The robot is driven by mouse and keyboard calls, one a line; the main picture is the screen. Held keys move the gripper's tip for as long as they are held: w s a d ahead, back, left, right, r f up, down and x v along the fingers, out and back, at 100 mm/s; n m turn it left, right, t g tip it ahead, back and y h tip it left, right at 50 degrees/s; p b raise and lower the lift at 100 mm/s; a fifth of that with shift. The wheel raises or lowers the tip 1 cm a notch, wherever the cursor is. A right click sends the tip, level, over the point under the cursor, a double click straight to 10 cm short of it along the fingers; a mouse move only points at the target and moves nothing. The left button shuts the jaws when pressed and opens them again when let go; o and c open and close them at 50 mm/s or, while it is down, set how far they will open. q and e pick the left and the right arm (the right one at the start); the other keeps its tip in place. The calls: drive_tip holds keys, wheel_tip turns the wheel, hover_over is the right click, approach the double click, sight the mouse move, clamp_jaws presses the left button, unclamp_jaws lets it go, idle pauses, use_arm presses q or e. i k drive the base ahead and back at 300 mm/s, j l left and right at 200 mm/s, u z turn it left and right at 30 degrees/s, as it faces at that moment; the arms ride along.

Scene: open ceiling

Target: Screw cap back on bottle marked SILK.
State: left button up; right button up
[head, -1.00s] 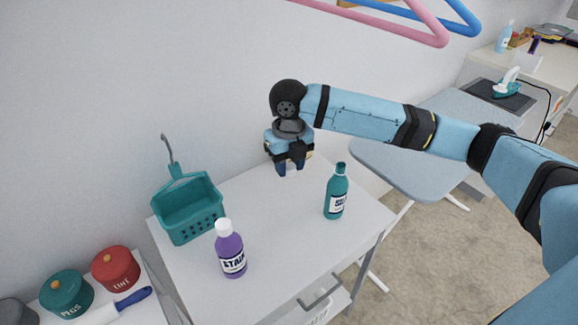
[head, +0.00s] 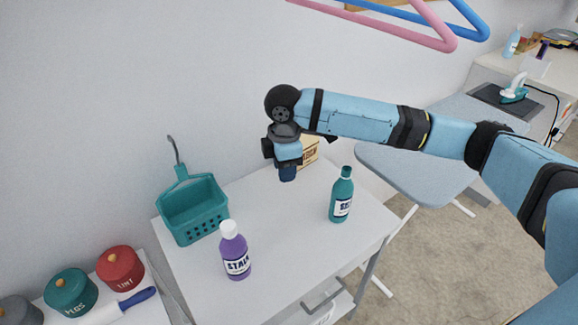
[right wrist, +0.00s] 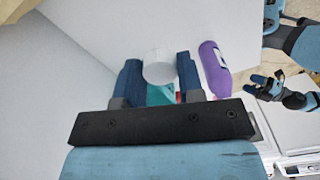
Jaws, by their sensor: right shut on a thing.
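The teal bottle with a white label (head: 342,197), its lettering partly legible as "SI", stands upright on the white cabinet top in the head view. Its narrow top is dark teal. My right gripper (head: 288,174) points down above the cabinet top, left of and behind the bottle, apart from it. In the right wrist view, my right gripper (right wrist: 160,80) is shut on a white round cap (right wrist: 159,67) between its two blue fingers. The cap is hidden in the head view. What seems to be my left gripper (right wrist: 268,86) shows small at the right of the wrist view.
A purple bottle marked STAIN (head: 235,255) with a white cap stands at the front of the cabinet top (head: 285,230). A teal basket (head: 192,208) is at the back left. A tan box (head: 310,152) stands behind my right gripper. Free surface lies between them.

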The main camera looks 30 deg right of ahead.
sight(342, 190)
drive_tip(key=k+l, duration=0.4)
drive_tip(key=l, duration=0.2)
drive_tip(key=k+l+u, duration=0.15)
drive_tip(key=l, duration=0.15)
drive_tip(key=k+l, duration=0.1)
drive_tip(key=l, duration=0.45)
drive_tip(key=i+l+u, duration=0.1)
drive_tip(key=l, duration=0.25)
